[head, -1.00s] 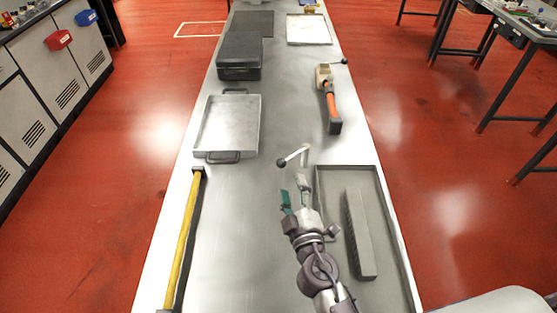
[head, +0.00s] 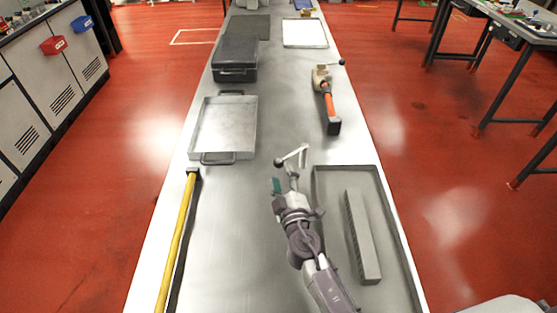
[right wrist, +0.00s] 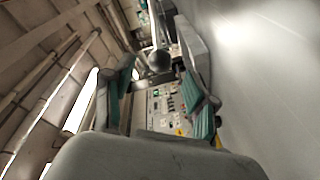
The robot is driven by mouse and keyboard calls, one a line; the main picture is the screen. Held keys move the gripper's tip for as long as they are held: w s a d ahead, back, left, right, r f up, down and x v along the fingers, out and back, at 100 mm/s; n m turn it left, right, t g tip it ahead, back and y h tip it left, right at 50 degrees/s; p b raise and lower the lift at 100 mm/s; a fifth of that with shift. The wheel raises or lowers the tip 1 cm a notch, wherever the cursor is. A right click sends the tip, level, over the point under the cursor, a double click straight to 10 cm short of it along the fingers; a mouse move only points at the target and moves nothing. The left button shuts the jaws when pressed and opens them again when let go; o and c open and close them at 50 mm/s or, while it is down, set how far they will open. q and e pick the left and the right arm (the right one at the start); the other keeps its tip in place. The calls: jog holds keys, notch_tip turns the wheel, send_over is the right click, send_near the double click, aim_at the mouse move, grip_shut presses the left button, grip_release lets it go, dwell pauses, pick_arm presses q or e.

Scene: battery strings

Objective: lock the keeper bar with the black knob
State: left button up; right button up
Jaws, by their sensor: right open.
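A short pale bar (head: 292,157) with a dark round knob (head: 279,164) at its left end is at the middle of the bench in the head view. My right gripper (head: 284,181) is open just in front of it, with a green-padded finger on the left. The right wrist view shows a dark ball knob (right wrist: 160,61) between and beyond the two spread fingers (right wrist: 163,98). I cannot tell whether a finger touches the bar; its mount is partly hidden. My left gripper is not in view.
A walled tray (head: 321,200) holding a long grey block (head: 362,238) lies right of my arm. A metal tray (head: 224,125), a yellow bar (head: 176,240), a black case (head: 235,55) and an orange-handled tool (head: 329,103) lie around.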

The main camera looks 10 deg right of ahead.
aim_at(280, 167)
jog(key=w, duration=0.5)
jog(key=shift+w, duration=0.2)
grip_shut()
